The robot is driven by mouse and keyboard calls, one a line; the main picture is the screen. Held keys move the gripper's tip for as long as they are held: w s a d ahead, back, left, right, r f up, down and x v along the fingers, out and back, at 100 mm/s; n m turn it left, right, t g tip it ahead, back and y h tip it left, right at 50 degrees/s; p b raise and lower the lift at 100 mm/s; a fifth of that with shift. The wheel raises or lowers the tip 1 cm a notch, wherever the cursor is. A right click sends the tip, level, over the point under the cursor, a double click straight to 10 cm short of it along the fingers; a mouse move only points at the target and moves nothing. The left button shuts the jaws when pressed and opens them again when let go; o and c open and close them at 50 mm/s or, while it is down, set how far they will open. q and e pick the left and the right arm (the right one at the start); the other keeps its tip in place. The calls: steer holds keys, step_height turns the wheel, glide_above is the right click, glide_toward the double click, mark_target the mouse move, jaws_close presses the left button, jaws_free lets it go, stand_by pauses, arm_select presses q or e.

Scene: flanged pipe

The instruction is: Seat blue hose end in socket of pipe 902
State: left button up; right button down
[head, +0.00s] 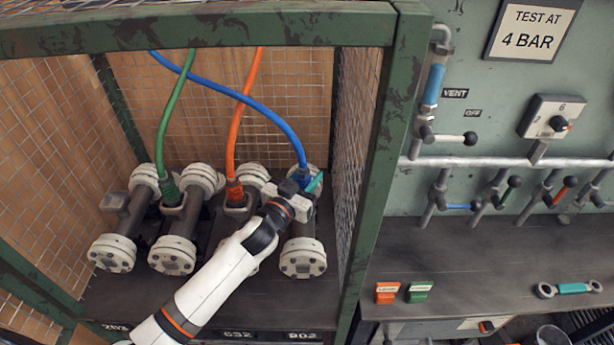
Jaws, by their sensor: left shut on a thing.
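Pipe 902 (303,257) is the rightmost flanged pipe in the mesh cage, behind the label "902" (302,336). The blue hose (270,113) hangs from the upper left and curves down to its blue end (304,176) over this pipe. My left gripper (306,184) is shut on the blue hose end, above the middle of pipe 902. The gripper hides the pipe's socket, so I cannot tell whether the hose end is in it or above it. A small teal piece shows beside the fingers. My right gripper is not in view.
A green hose (172,115) and an orange hose (238,125) run down to neighbouring pipes. The green cage post (382,165) and mesh side wall stand close to the right of pipe 902. A bench with valves and a teal-handled wrench (572,288) lies outside.

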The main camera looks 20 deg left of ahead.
arm_select(q)
steer(key=shift+f+b, duration=0.85)
steer(key=shift+f, duration=0.5)
stand_by(0.4)
steer(key=o, duration=1.3)
steer(key=shift+c, duration=0.2)
steer(key=shift+s, duration=0.15)
steer(key=v, duration=1.2)
